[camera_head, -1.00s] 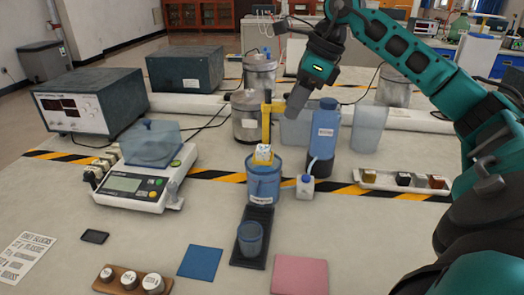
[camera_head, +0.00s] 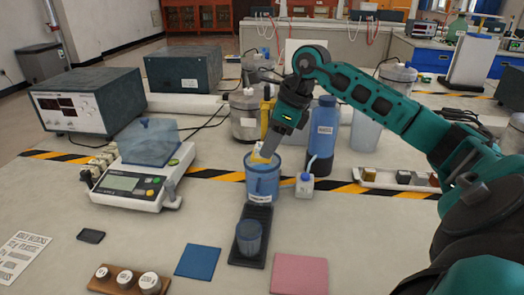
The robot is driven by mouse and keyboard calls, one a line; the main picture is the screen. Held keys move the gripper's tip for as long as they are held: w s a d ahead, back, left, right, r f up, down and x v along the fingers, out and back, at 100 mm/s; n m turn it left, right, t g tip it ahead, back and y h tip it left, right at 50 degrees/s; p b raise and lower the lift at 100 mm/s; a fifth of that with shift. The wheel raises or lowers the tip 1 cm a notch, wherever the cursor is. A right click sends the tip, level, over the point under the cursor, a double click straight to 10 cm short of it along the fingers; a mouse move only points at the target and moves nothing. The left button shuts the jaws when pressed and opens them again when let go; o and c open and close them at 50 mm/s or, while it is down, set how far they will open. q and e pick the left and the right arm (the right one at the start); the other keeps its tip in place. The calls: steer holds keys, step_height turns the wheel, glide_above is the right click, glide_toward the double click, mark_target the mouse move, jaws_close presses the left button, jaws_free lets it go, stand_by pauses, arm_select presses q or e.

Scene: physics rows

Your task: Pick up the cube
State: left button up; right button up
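A small pale white-and-yellow block-like piece (camera_head: 259,156) shows at the mouth of the blue beaker (camera_head: 262,181); whether it is a cube I cannot tell. My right gripper (camera_head: 266,148) points down and left, with its tip at the beaker's mouth over this piece. The gripper partly hides the piece, and the gap between its fingers cannot be made out. Small cubes sit in a white tray (camera_head: 387,184) at the right: an amber one (camera_head: 369,174), a dark one (camera_head: 403,177) and one partly hidden by my arm. My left gripper is not in view.
A blue bottle (camera_head: 322,135) and a small white bottle (camera_head: 304,186) stand close right of the beaker. A balance (camera_head: 140,185) is at left. Blue and pink mats (camera_head: 299,274) lie near the front.

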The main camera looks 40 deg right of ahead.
steer(key=c, duration=0.6)
steer(key=shift+c, duration=0.4)
steer(key=shift+r, duration=0.15)
